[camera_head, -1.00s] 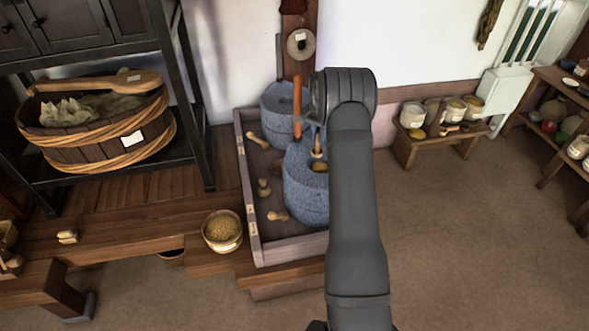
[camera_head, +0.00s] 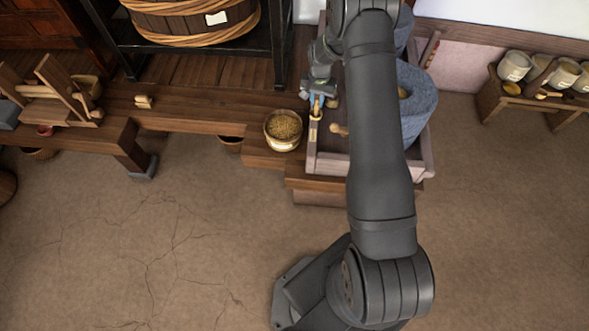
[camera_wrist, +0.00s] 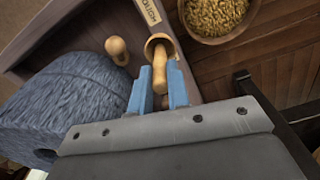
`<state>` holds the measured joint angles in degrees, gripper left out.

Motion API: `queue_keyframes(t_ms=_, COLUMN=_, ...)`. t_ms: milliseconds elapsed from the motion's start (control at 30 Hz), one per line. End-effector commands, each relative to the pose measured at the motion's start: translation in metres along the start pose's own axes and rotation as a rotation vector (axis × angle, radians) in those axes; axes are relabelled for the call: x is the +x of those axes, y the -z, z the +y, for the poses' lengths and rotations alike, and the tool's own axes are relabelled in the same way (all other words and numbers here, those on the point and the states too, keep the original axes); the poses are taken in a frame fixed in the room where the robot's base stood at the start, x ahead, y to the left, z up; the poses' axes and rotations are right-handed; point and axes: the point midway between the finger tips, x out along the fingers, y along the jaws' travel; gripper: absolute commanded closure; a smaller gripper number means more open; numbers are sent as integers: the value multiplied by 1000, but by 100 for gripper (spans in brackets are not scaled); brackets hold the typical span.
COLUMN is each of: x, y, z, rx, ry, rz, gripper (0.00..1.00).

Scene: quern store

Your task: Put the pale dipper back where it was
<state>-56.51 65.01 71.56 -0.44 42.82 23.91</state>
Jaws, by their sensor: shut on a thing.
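My gripper (camera_head: 318,98) is shut on a wooden dipper (camera_head: 315,114), held at the tray's left side. In the wrist view the blue fingers (camera_wrist: 160,88) close on both sides of the dipper's rounded pale handle, and its cup (camera_wrist: 159,40) points away from my gripper. Another pale wooden dipper (camera_wrist: 117,51) lies apart from it inside the tray, and it also shows in the head view (camera_head: 338,130). The wooden tray (camera_head: 335,165) holds the blue-grey stone quern (camera_head: 418,105), which my arm partly hides. I cannot tell whether the held dipper touches the tray.
A bowl of grain (camera_head: 283,130) stands close to the tray's left edge on the wooden platform. A low bench with several pots (camera_head: 515,66) stands at the right. A wooden tub (camera_head: 190,22) is on the rack at upper left. The floor in front is open.

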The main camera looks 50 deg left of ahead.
Motion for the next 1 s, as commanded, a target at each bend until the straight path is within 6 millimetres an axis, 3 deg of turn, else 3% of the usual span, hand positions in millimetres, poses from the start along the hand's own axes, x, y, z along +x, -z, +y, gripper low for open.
queue_keyframes(t_ms=33, x=14, y=-23, z=-11, rx=-37, ry=-2, rz=-5, gripper=100)
queue_keyframes(t_ms=200, x=46, y=-82, z=-34, rx=-136, ry=0, rz=-3, gripper=100)
queue_keyframes(t_ms=400, x=69, y=-132, z=-46, rx=-216, ry=2, rz=0, gripper=100)
queue_keyframes(t_ms=600, x=91, y=-146, z=-37, rx=-210, ry=2, rz=2, gripper=100)
queue_keyframes(t_ms=800, x=124, y=-147, z=-36, rx=-208, ry=2, rz=2, gripper=100)
queue_keyframes(t_ms=1000, x=143, y=-146, z=-36, rx=-208, ry=3, rz=4, gripper=100)
